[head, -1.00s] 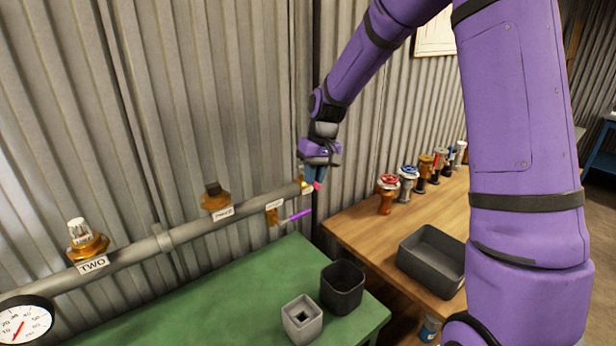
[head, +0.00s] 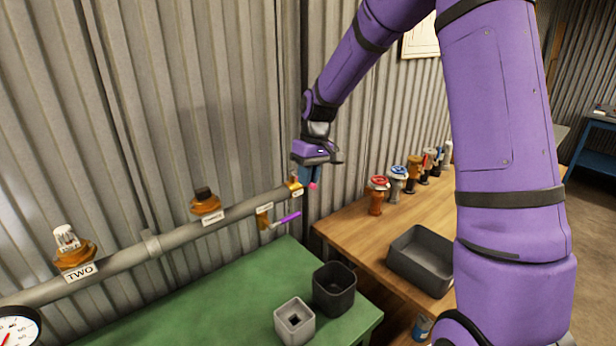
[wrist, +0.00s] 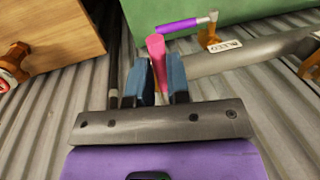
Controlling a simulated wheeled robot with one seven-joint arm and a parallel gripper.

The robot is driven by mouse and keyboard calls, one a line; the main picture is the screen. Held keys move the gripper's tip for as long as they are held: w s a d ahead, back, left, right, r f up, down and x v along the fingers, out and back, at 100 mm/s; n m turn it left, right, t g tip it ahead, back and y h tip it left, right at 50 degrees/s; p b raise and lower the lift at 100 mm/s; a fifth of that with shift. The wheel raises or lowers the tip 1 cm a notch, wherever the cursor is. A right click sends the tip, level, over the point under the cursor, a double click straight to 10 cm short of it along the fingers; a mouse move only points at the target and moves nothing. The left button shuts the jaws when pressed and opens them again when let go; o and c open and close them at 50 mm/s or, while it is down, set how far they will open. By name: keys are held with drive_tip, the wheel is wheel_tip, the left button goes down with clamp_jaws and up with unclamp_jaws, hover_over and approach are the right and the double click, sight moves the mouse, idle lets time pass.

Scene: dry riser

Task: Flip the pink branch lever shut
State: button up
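The pink branch lever (wrist: 156,50) stands between the two blue fingers of my gripper (wrist: 160,78) in the wrist view. It fills the gap, and its pink end pokes out past the fingertips. In the head view my gripper (head: 311,174) points down at the right end of the grey pipe (head: 240,212). Only a small pink tip of the lever (head: 313,185) shows there, below the fingers. The lever's pivot is mostly hidden by the gripper.
A purple lever (head: 290,217) sticks out from the pipe just left of my gripper. The green bench (head: 225,285) holds a dark open box (head: 334,290) and a grey socket block (head: 295,322). Several valves stand on the wooden table (head: 345,235) beside a grey tray (head: 420,262).

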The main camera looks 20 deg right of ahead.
drive_tip(key=o, duration=0.4)
drive_tip(key=shift+r, duration=0.1)
drive_tip(key=r, duration=0.3)
drive_tip(key=d+r, duration=0.1)
drive_tip(key=r, duration=0.3)
drive_tip(key=d+r, duration=0.1)
drive_tip(key=r, duration=0.2)
drive_tip(key=shift+w+r, duration=0.2)
drive_tip(key=shift+w, duration=0.1)
drive_tip(key=s+a+r+m+t+h, duration=0.1)
drive_tip(key=s+r+t, duration=0.1)
drive_tip(key=s+r, duration=0.5)
drive_tip(key=s+a+r+m+t+h, duration=0.1)
drive_tip(key=s+a+r, duration=0.1)
drive_tip(key=s, duration=0.9)
drive_tip(key=s+t, duration=0.1)
drive_tip(key=s, duration=0.4)
drive_tip(key=s+t, duration=0.1)
drive_tip(key=s, duration=0.4)
drive_tip(key=s+f+m+t, duration=0.1)
drive_tip(key=s, duration=0.3)
drive_tip(key=shift+s+d, duration=0.35)
drive_tip(key=shift+s, duration=0.05)
